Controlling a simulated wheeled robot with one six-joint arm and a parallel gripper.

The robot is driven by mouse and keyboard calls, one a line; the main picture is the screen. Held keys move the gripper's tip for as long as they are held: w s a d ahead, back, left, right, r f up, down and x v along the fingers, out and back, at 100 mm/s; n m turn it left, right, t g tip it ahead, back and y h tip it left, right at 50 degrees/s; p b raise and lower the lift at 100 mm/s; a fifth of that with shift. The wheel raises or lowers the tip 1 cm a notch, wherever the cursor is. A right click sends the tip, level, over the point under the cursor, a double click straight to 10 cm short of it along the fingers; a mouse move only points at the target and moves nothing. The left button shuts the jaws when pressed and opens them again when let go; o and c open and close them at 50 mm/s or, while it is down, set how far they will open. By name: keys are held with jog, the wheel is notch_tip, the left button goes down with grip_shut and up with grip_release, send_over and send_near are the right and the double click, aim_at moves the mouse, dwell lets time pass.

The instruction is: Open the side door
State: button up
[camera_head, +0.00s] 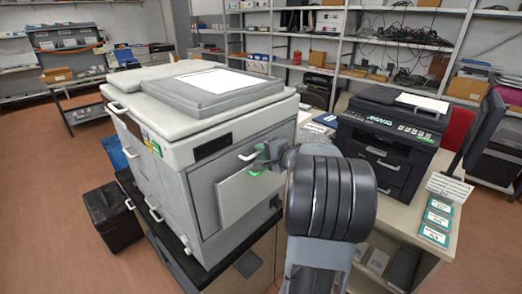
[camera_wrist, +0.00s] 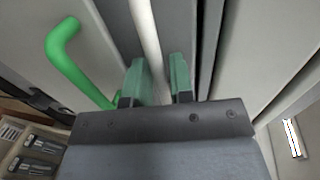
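The large grey-white copier (camera_head: 200,120) stands left of centre in the head view. Its light grey side door (camera_head: 235,198) is on the side facing me; I cannot tell whether it stands slightly ajar. A green handle (camera_wrist: 65,55) shows left of my fingers in the wrist view. A white bar-like handle (camera_wrist: 146,28) runs down towards the gap between my fingers; it also shows in the head view (camera_head: 248,155). My gripper (camera_wrist: 162,82) has its green fingertips apart at the copier's side. The bar's lower end is partly hidden, and I see no firm grip on it.
A black printer (camera_head: 392,140) stands on a table to the right, with several small boxes (camera_head: 437,220) at its front edge. A black bin (camera_head: 112,215) is on the floor left of the copier. Shelves line the back.

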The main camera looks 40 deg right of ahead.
jog(key=shift+w, duration=0.2)
jog(key=shift+c, duration=0.3)
grip_shut()
jog(key=shift+f, duration=0.1)
